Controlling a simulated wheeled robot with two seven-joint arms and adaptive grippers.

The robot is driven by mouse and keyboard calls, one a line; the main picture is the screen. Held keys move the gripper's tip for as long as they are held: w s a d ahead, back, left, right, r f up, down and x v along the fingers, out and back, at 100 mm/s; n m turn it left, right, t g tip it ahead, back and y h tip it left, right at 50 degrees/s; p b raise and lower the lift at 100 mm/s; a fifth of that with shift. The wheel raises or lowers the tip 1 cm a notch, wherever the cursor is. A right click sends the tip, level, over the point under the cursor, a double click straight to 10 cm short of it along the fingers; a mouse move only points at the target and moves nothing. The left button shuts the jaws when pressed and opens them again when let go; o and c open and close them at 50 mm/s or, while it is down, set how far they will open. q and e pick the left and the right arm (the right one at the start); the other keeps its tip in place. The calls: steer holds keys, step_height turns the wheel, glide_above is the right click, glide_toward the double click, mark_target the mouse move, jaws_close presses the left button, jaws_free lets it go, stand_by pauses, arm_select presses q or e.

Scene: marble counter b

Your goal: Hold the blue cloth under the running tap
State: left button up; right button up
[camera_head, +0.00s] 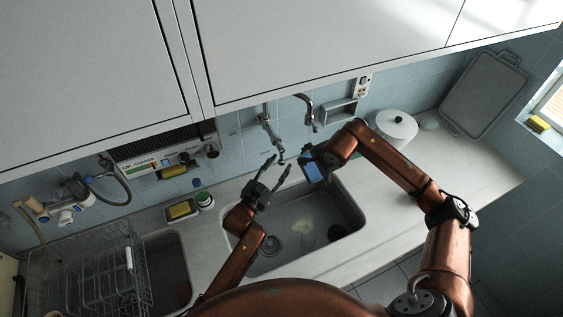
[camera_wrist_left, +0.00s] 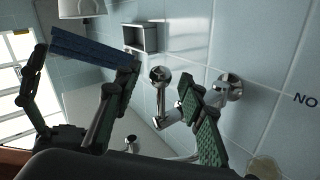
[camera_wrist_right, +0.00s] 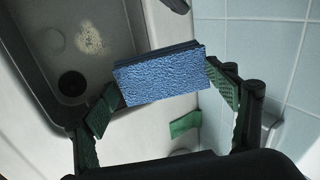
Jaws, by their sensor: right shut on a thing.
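The blue cloth (camera_head: 313,173) looks like a flat folded block. My right gripper (camera_head: 311,159) is shut on it, over the back of the sink; in the right wrist view the cloth (camera_wrist_right: 160,80) spans between the fingers. The metal tap (camera_head: 266,125) is on the back wall, left of the cloth; it also shows in the left wrist view (camera_wrist_left: 161,85). My left gripper (camera_head: 274,170) is open and empty below the tap, with its fingers spread, left of the cloth. I cannot make out a water stream.
The grey sink basin (camera_head: 338,206) lies below both grippers. A yellow sponge (camera_head: 181,210) and a small jar (camera_head: 204,200) stand at its left, near a wire dish rack (camera_head: 95,270). A white paper roll (camera_head: 396,128) stands right of my right gripper. Cabinets (camera_head: 300,50) hang above.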

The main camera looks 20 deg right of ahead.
arm_select(q)
steer(key=shift+x, duration=1.15)
steer(key=shift+a, duration=0.1)
steer(key=shift+c, duration=0.4)
jaws_close()
